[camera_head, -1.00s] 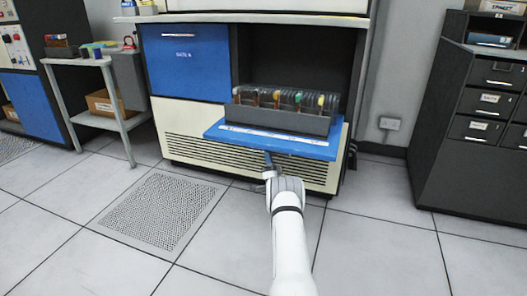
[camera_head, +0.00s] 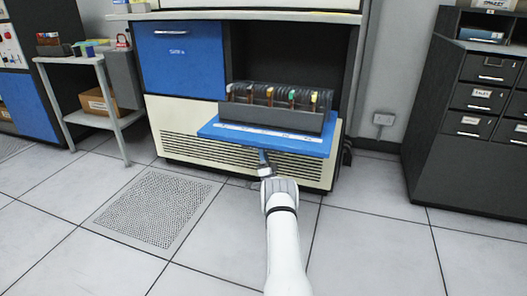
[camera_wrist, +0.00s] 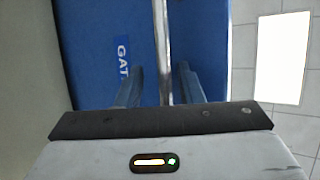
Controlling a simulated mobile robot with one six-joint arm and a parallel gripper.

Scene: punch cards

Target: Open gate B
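Gate B appears as a blue panel (camera_head: 215,128) folded down flat, sticking out of the cabinet's lower right bay. Its label is too small to read in the head view. In the wrist view, a blue face (camera_wrist: 95,50) carries the cut-off letters "GAT" beside a silver bar handle (camera_wrist: 163,50). My gripper (camera_head: 264,160) is at the panel's front edge, low down. In the wrist view my gripper (camera_wrist: 160,90) has one finger on each side of the bar, with gaps visible on both sides.
A dark rack (camera_head: 270,118) of punch cards with coloured tabs stands on the panel. The closed blue gate A (camera_head: 180,70) is to its upper left. A side table (camera_head: 75,58) is at left, a dark drawer cabinet (camera_head: 470,130) at right. The floor in front is clear.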

